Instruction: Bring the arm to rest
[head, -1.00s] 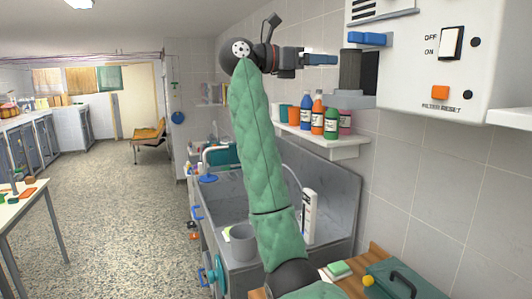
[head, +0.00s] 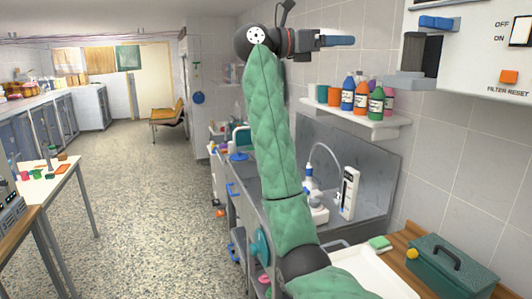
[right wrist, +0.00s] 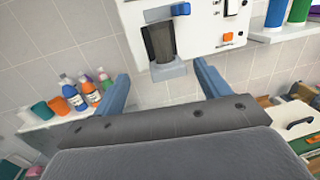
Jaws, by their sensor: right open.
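My right arm, in a green quilted sleeve (head: 275,150), reaches up through the middle of the head view. Its gripper (head: 340,41) is raised and points right, towards the wall. In the right wrist view the gripper's two blue fingers (right wrist: 160,85) stand wide apart with nothing between them. Beyond them is the white wall panel (right wrist: 200,25) with a dark block on it; the fingers look apart from it. My left gripper does not show.
A white shelf (head: 362,122) with several bottles is under the gripper. Below are a steel sink (head: 377,172) and a green toolbox (head: 450,265). The wall panel (head: 480,60) is at the upper right. A table (head: 65,180) is at left; the floor (head: 145,190) between is clear.

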